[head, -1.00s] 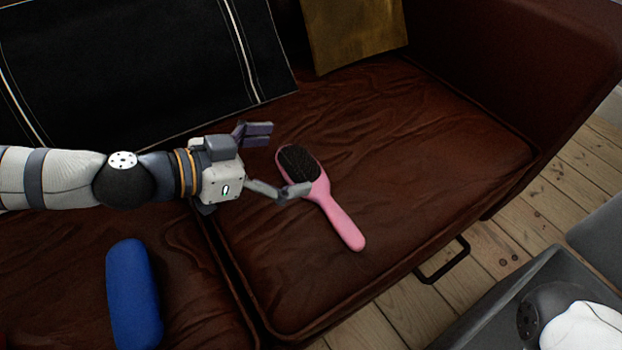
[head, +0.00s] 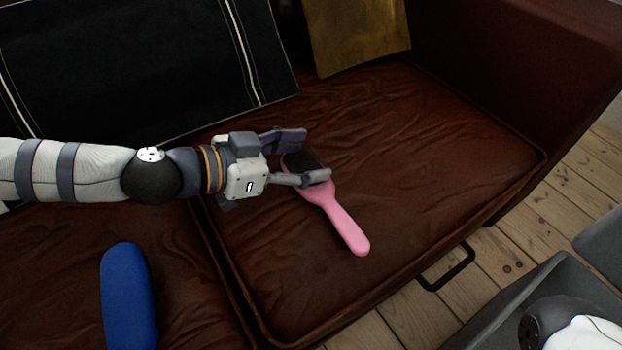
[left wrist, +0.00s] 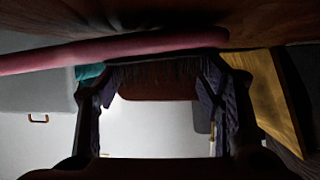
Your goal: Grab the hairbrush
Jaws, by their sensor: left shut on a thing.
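The pink hairbrush (head: 345,228) lies on the brown leather sofa seat, its dark bristles up and its handle pointing toward the front edge. My left gripper (head: 304,157) is at the brush head and shut on it, with one finger on the far side and one on the near side. The fingers hide part of the head. In the left wrist view the pink brush (left wrist: 120,47) runs across the top, its bristles (left wrist: 160,72) between the two fingers (left wrist: 160,95). My right gripper is not in view.
A blue rounded object (head: 128,298) lies on the left seat cushion. A black cushion (head: 120,70) and a mustard cushion (head: 357,35) lean at the back. The sofa's armrest (head: 520,60) rises at right. The seat right of the brush is clear.

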